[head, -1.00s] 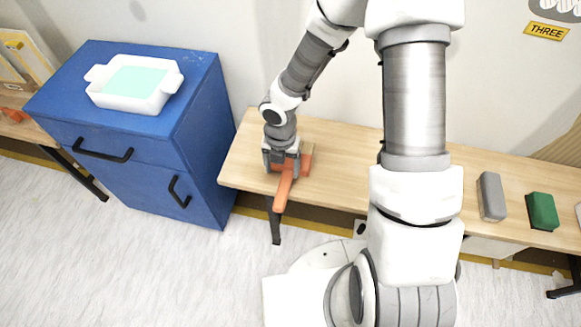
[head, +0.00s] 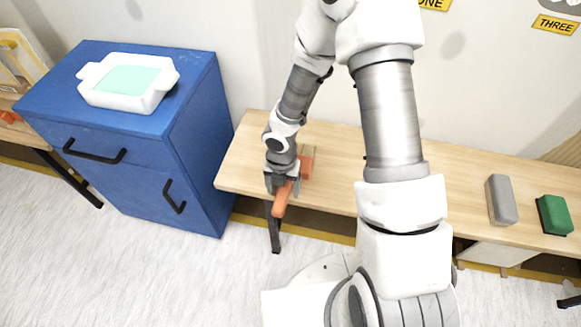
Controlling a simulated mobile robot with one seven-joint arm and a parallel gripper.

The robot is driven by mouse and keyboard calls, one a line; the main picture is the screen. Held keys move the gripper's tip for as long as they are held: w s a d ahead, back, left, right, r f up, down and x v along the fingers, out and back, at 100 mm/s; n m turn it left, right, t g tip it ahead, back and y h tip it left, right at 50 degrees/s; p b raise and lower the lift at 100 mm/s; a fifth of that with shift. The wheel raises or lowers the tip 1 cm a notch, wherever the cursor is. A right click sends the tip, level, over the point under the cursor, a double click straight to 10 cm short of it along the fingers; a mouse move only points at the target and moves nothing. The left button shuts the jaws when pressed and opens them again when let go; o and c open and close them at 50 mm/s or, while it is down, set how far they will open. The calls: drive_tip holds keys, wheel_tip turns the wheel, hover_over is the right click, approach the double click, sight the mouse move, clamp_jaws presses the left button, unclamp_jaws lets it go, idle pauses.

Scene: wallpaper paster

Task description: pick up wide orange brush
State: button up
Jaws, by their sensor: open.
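The wide orange brush (head: 280,203) lies near the left end of the wooden bench. Its orange handle sticks out over the bench's front edge, and part of its wide head (head: 306,166) shows behind my gripper. My gripper (head: 282,190) points down at the handle, with a finger on each side of it. The jaws are open. My gripper hides the middle of the brush, and I cannot tell whether the fingers touch it.
A blue cabinet (head: 190,150) with a white tray (head: 113,101) of light green liquid stands left of the bench (head: 340,180). A grey block (head: 501,199) and a green block (head: 554,214) lie at the bench's right. The bench between is mostly clear.

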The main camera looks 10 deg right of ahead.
clamp_jaws()
drive_tip(key=shift+r, duration=0.15)
drive_tip(key=r+p, duration=0.1)
drive_tip(key=r, duration=0.1)
drive_tip(key=d+r+p, duration=0.1)
drive_tip(key=r+p, duration=0.1)
drive_tip(key=shift+w+r, duration=0.15)
drive_tip(key=shift+r, duration=0.25)
drive_tip(key=w+d+r+p, duration=0.2)
drive_tip(key=d+r+p, duration=0.3)
drive_tip(key=d, duration=0.5)
drive_tip(key=shift+w+d+r, duration=0.15)
drive_tip(key=shift+w+r, duration=0.15)
drive_tip(key=shift+r, duration=0.15)
drive_tip(key=c, duration=0.6)
unclamp_jaws()
drive_tip(key=shift+c, duration=0.2)
clamp_jaws()
